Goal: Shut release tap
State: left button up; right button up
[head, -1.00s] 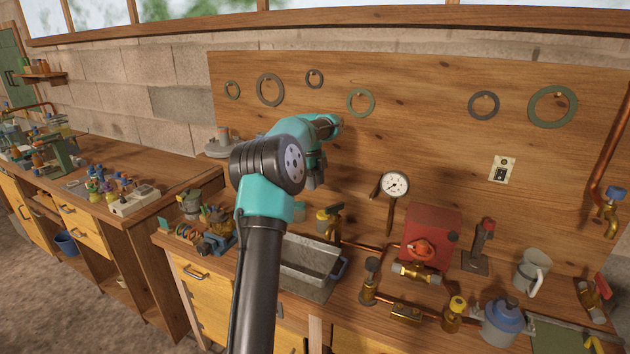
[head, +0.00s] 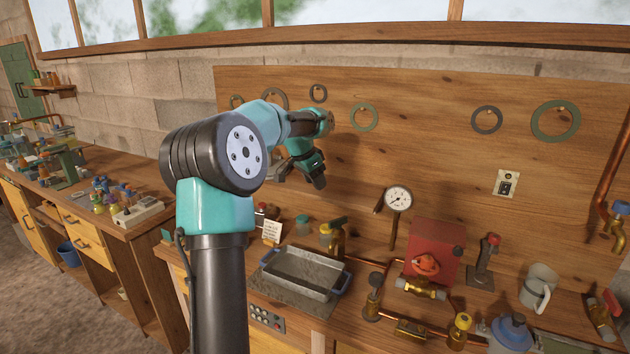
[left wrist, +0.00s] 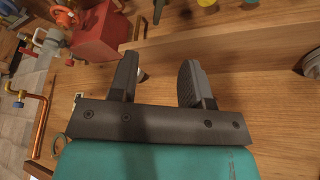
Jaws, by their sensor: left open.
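Several taps show in the head view, and I cannot tell which is the release tap. A brass tap with an olive lever (head: 336,235) stands behind the metal tray. A brass valve (head: 420,288) with a red-orange handle (head: 426,264) sits in front of the red box (head: 434,247). A red-handled brass tap (head: 602,312) is at the right edge. My left gripper (head: 300,175) is open and empty, up near the wooden backboard, above and left of the olive-lever tap. In the left wrist view the gripper (left wrist: 158,75) shows its fingers apart with nothing between them.
A metal tray (head: 300,272) with blue handles sits on the bench. A gauge (head: 398,200), copper pipes, a black stand with a red top (head: 485,262), a grey mug (head: 538,287) and a blue-topped container (head: 511,334) crowd the right. The upper backboard (head: 420,85) holds rings.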

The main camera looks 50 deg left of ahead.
aim_at(333, 221)
pick_arm(q)
jog(key=shift+f, duration=0.15)
jog(key=x, duration=1.7)
jog(key=shift+f, duration=0.1)
jog(key=shift+c, duration=0.3)
grip_shut()
